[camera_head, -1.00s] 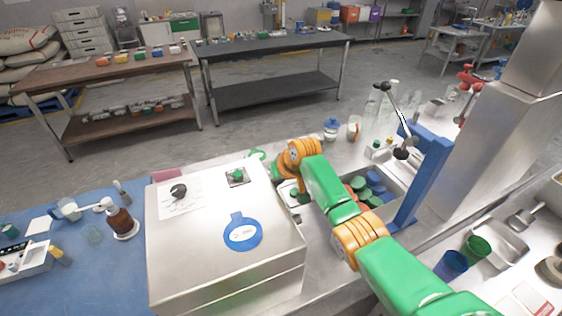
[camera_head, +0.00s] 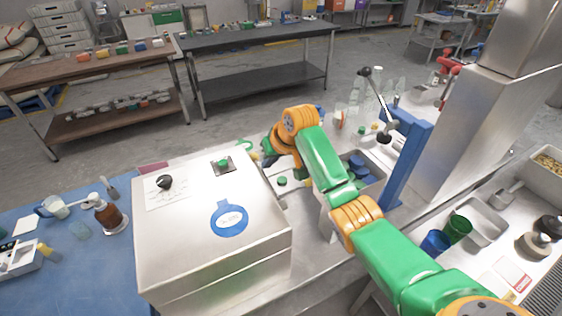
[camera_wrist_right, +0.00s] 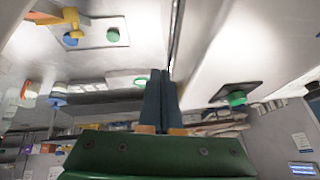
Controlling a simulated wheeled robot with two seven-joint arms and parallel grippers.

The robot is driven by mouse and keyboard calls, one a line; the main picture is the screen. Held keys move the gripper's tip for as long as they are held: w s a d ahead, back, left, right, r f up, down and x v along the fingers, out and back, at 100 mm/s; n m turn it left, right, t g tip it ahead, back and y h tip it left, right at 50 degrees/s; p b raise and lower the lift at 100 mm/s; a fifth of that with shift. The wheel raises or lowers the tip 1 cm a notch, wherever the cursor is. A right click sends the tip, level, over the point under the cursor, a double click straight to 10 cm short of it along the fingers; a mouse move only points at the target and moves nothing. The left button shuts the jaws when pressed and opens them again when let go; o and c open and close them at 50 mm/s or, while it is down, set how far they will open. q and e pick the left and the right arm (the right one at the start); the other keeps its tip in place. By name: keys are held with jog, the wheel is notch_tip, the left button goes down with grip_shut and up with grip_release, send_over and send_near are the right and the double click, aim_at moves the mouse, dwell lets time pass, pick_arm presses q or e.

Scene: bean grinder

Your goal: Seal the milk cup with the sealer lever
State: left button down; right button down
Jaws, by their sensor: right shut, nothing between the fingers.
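The sealer is a blue post (camera_head: 408,165) at the right, with a thin lever (camera_head: 377,98) that ends in a black ball. My right gripper (camera_head: 268,152) is well left of the lever, beyond the steel box, partly hidden by its own wrist. In the right wrist view its two dark fingers (camera_wrist_right: 161,100) are together with nothing between them. A pale cup (camera_head: 340,118) stands behind my arm; I cannot tell whether it is the milk cup. In the wrist view a white cup with a blue top (camera_wrist_right: 58,94) is at the left. My left gripper is out of view.
A steel box (camera_head: 205,235) with a black knob and a green button (camera_head: 223,163) fills the near left. My right arm crosses the counter beside the lid tray (camera_head: 376,163). Glass bottles (camera_head: 372,103) stand behind the sealer. Blue and green cups (camera_head: 457,228) are at the right.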

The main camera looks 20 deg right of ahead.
jog(key=s+d+r+b, duration=0.1)
jog(key=s+r, duration=0.3)
jog(key=s, duration=0.1)
jog(key=shift+s+r+b, duration=0.15)
jog(key=shift+r+b, duration=0.1)
jog(key=shift+b, duration=0.05)
jog(key=shift+f, duration=0.1)
